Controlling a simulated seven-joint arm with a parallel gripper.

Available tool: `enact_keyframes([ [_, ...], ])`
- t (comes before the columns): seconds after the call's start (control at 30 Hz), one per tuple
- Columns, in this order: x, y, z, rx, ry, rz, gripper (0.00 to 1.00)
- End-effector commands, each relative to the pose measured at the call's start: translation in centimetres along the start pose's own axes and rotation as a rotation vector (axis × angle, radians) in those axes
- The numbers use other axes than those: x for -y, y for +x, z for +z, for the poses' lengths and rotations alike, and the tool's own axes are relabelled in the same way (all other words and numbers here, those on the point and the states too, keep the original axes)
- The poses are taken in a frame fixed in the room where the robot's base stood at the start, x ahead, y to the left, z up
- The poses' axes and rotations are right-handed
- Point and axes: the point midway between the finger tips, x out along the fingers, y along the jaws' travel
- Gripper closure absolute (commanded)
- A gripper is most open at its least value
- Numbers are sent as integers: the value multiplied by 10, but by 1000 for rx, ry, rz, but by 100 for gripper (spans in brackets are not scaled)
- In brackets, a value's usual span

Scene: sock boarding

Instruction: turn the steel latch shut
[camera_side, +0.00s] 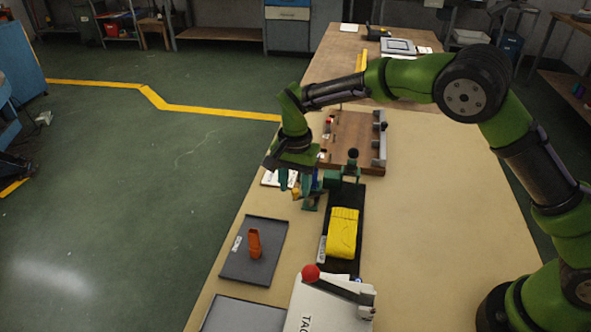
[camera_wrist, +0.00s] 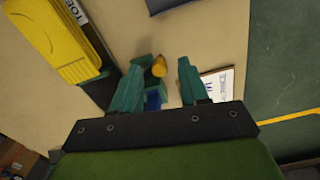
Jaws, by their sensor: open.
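I cannot pick out the steel latch with certainty in either view. A green fixture with a black ball knob (camera_side: 352,155) stands at the far end of a black board, close to the right of my gripper (camera_side: 296,190). A yellow sock (camera_side: 342,232) lies flat on that black board (camera_side: 355,200); it also shows in the wrist view (camera_wrist: 58,40). My gripper is open and points down. In the wrist view, a yellow-orange round piece (camera_wrist: 159,67) and a blue block (camera_wrist: 153,101) show between its teal fingers. I cannot tell whether the fingers touch them.
A grey tray (camera_side: 265,267) with an orange piece (camera_side: 254,243) lies at the left. A white machine with a red ball handle (camera_side: 311,272) stands in front. A wooden board (camera_side: 350,135) with a grey rail lies behind. The tabletop (camera_side: 430,220) at right is clear.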

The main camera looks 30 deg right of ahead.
Motion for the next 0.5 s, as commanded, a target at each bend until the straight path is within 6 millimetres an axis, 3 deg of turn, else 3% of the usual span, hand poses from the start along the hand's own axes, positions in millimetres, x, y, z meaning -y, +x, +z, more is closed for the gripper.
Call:
enact_keyframes([
  [0.33,0,4,0,0,0,-1,56],
  [0.5,0,4,0,0,0,0,82],
])
